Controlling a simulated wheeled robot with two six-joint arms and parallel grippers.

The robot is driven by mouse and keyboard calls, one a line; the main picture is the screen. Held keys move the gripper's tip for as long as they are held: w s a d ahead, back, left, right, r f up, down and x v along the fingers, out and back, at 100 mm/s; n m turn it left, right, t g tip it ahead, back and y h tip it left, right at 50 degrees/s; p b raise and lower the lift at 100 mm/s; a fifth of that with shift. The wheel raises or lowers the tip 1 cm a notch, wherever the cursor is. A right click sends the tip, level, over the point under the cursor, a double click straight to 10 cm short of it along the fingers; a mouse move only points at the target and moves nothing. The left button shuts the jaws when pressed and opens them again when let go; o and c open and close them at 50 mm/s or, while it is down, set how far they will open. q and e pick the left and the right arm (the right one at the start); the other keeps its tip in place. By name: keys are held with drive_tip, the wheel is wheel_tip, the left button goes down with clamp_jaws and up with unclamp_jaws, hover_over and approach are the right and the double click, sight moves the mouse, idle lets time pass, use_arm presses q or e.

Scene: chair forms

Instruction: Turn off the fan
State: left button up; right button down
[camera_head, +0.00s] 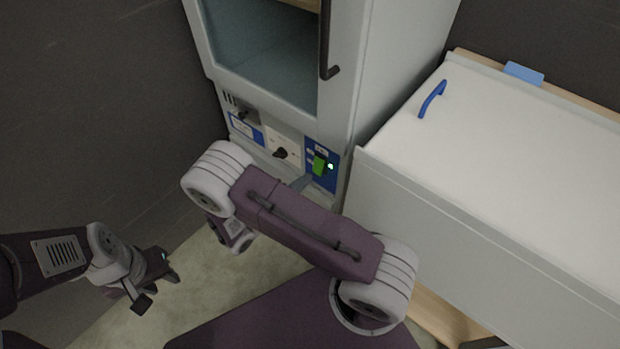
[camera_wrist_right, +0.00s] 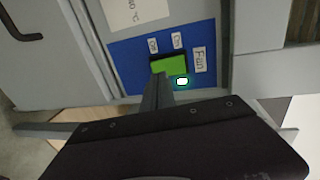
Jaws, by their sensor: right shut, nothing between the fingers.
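The fan switch is a green rocker (camera_head: 319,165) on a blue panel on the front of a grey cabinet. In the right wrist view the green rocker (camera_wrist_right: 170,64) sits by labels reading Off, On and Fan, and a small indicator light (camera_wrist_right: 182,82) beside it glows. My right gripper (camera_head: 301,183) is shut and empty, its tips close to the rocker. In the right wrist view its fingertips (camera_wrist_right: 160,80) overlap the rocker's lower left edge; I cannot tell if they touch. My left gripper (camera_head: 157,288) is open and empty, low at the left, away from the cabinet.
Dark knobs (camera_head: 280,153) sit on the panel left of the switch. A glass cabinet window (camera_head: 265,50) with a dark handle (camera_head: 327,45) is above. A white-topped unit (camera_head: 530,130) with a blue handle (camera_head: 432,98) stands at the right.

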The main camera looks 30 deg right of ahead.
sight(317, 171)
use_arm(q)
drive_tip(key=shift+f, duration=0.4)
use_arm(e)
drive_tip(key=shift+x, duration=1.5)
